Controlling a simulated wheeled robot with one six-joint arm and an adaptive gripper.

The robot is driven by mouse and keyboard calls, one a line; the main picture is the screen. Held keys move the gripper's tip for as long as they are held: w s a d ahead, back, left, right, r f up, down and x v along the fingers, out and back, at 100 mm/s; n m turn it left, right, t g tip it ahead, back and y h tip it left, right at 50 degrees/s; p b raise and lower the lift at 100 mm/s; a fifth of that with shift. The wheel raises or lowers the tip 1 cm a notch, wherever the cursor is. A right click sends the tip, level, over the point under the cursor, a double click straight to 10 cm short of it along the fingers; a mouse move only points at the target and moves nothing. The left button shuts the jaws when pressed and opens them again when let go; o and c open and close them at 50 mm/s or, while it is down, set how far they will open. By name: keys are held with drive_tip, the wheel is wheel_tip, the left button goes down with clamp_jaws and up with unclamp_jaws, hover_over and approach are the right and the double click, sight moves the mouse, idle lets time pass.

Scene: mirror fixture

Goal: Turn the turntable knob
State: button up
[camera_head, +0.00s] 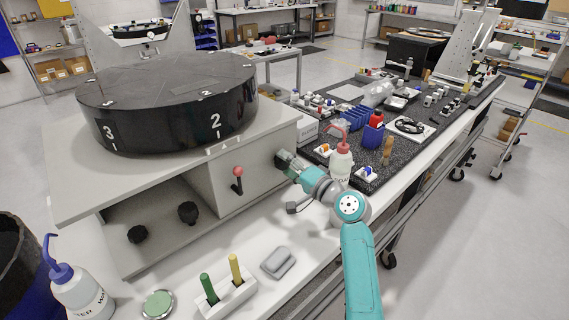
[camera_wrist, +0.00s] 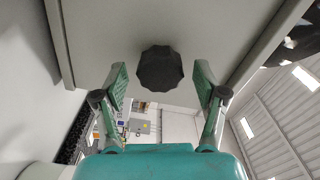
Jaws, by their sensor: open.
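The turntable (camera_head: 165,95) is a large black drum with white numbers, and 3 and 2 face the head camera. It sits on a grey housing (camera_head: 262,150). My gripper (camera_head: 287,161) is at the housing's right end, partly hidden there. In the wrist view my gripper (camera_wrist: 160,84) is open, with its two green-padded fingers on either side of a black lobed knob (camera_wrist: 160,68). A gap shows between each finger and the knob. This knob is mounted on a grey panel (camera_wrist: 190,25). I cannot make it out in the head view.
A red-tipped lever (camera_head: 238,180) and two black knobs (camera_head: 188,212) (camera_head: 138,234) are at the housing's front. A red-capped wash bottle (camera_head: 341,160) stands close to my arm. A green and yellow handle holder (camera_head: 228,292) and a grey box (camera_head: 278,262) lie on the front bench.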

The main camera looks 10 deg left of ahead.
drive_tip(key=v, duration=1)
drive_tip(key=shift+s+d, duration=0.25)
idle(1.7)
